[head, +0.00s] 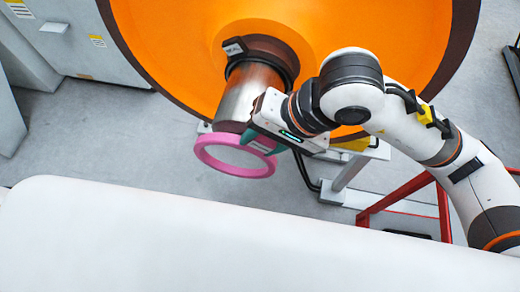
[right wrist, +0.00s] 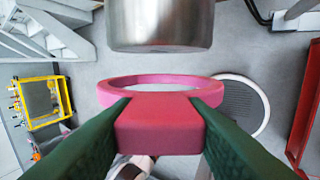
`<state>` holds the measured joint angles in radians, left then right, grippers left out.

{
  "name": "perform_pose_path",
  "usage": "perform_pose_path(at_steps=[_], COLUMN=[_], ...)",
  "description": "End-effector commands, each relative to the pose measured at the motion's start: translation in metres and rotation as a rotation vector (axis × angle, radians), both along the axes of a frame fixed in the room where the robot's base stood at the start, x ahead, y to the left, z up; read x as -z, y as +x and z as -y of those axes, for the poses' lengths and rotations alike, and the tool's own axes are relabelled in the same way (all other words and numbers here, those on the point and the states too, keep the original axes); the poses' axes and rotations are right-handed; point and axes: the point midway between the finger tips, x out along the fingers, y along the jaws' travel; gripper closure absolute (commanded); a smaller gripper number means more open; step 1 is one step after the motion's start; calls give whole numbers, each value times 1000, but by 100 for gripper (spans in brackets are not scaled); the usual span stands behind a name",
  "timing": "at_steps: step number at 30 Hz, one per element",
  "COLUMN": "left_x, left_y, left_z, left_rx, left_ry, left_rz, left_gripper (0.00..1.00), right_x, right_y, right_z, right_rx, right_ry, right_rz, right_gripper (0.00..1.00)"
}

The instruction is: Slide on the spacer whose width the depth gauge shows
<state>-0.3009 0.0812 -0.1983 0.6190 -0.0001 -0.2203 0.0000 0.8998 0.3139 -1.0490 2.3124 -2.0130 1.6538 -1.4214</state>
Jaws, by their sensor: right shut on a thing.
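My right gripper (head: 262,146) is shut on a pink spacer ring (head: 213,163). In the right wrist view the two green fingers pinch a block on the near side of the ring (right wrist: 160,122). The ring is held just off the free end of the steel axle journal (head: 247,97), with a visible gap between them in the right wrist view (right wrist: 160,35). A black collar (head: 276,52) with a small dark device (head: 234,47) sits around the journal near the orange wheel (head: 190,45). The gauge's reading cannot be made out. My left gripper is not in view.
A red frame (head: 442,205) and a grey stand (head: 345,178) are below the wheel at right. A yellow-framed rack (right wrist: 40,102) shows at left in the right wrist view. Grey cabinets (head: 85,40) stand at upper left. Floor left of the ring is clear.

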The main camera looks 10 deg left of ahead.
Motion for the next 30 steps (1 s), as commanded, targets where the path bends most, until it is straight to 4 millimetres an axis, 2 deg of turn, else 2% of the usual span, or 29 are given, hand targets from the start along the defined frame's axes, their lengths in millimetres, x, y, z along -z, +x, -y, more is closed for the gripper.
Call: perform_pose_path(at_steps=[6,12,30], left_x=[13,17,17], left_y=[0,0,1], left_z=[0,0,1], left_rx=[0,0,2], left_ry=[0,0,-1], left_rz=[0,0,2], left_gripper=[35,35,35], right_x=[2,0,-1], right_y=[21,31,33], right_z=[1,1,1], right_rx=[1,1,0], right_ry=[0,2,2], right_rz=[2,1,0], right_gripper=[86,86,86])
